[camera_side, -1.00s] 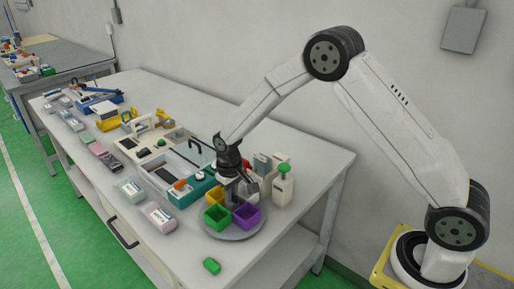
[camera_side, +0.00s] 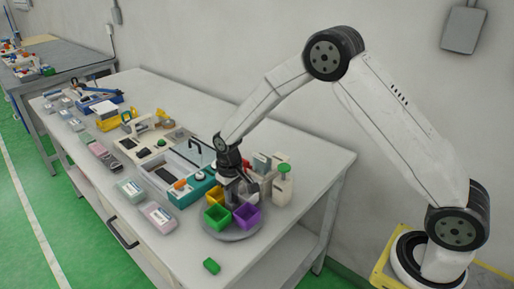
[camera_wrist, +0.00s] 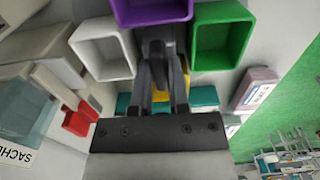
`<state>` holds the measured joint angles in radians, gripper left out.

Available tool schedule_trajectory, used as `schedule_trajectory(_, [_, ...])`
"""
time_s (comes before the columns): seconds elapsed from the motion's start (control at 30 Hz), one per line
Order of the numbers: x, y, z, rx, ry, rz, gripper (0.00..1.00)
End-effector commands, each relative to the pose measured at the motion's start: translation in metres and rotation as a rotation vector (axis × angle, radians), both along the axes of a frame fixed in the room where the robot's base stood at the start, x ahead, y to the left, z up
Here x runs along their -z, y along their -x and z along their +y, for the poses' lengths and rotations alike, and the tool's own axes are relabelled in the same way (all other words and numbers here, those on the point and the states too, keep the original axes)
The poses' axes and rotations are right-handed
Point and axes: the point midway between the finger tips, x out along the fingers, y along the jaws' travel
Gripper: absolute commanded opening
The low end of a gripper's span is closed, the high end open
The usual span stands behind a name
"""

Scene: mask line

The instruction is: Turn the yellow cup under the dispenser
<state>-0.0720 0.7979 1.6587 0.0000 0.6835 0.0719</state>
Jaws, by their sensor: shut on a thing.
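A round grey turntable (camera_side: 233,238) carries a yellow cup (camera_side: 213,197), a green cup (camera_side: 217,215), a purple cup (camera_side: 248,215) and a white cup. In the side view the yellow cup is at the back left. In the wrist view my fingers mostly hide the yellow cup (camera_wrist: 184,70); the purple (camera_wrist: 152,10), green (camera_wrist: 222,38) and white (camera_wrist: 103,50) cups surround them. My gripper (camera_side: 230,200) points down among the cups, shut on the grey centre grip (camera_wrist: 156,48) of the turntable. I cannot tell for sure which fixture is the dispenser.
A pale bottle-shaped unit with a green top (camera_side: 284,181) and other pale boxes stand close behind the turntable. A teal-edged tray (camera_side: 196,190) lies to its left. The right end of the table is clear.

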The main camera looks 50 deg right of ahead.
Motion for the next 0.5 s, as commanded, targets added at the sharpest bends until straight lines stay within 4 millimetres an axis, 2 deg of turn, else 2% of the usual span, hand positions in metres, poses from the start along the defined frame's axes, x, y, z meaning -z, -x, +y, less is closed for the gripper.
schedule_trajectory(0.27, [-0.0006,0.0001,0.0001,0.035,0.0,0.001,0.0])
schedule_trajectory(0.5, [-0.0005,0.0002,0.0001,0.143,0.0,0.003,0.0])
